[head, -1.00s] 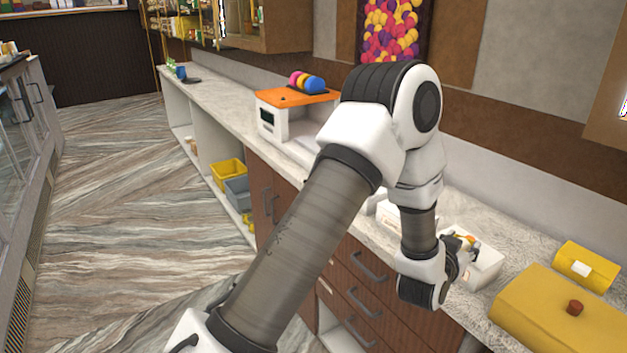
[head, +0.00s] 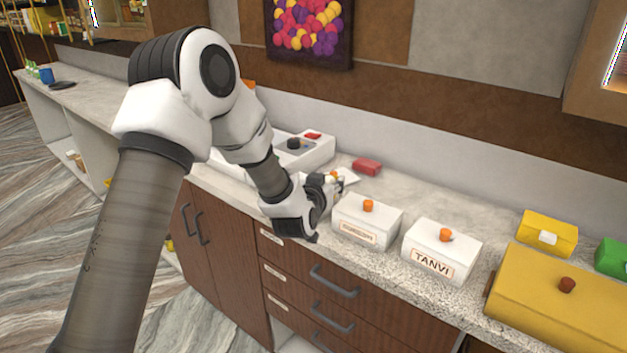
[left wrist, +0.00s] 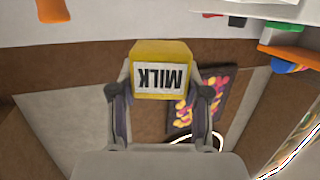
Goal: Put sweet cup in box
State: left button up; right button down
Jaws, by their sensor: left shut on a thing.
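My left gripper (head: 328,188) is shut on a small yellow thing labelled MILK, which looks like the sweet cup (left wrist: 161,70). In the left wrist view it sits between the two fingers with its label upside down. In the head view the gripper hides most of it, above the counter and left of the boxes. A white box (head: 384,222) with an orange knob stands just right of the gripper; its name label is hard to read. A second white box (head: 463,247), labelled TANVI, stands to its right. Both look closed. My right gripper is not in view.
A large yellow box (head: 530,290) with a brown knob stands at the right, with a smaller yellow box (head: 555,235) and a green box (head: 612,257) behind. A red block (head: 367,167) lies behind the white boxes. A white device (head: 315,150) stands behind my arm.

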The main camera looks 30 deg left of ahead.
pick_arm(q)
jog(key=w+a+f, duration=0.1)
jog(key=a, duration=0.1)
jog(key=w+a+f+p, duration=0.1)
jog(key=w+a+f, duration=0.1)
jog(key=w+a+f+p, duration=0.1)
jog(key=w+a, duration=0.1)
jog(key=shift+w+f, duration=0.15)
jog(key=shift+w, duration=0.05)
jog(key=shift+a+f, duration=0.1)
jog(key=shift+s+f, duration=0.1)
jog(key=shift+f, duration=0.05)
jog(key=shift+f+b, duration=0.45)
jog(key=o, duration=1.1)
jog(key=shift+r, duration=0.1)
jog(key=shift+o, duration=0.2)
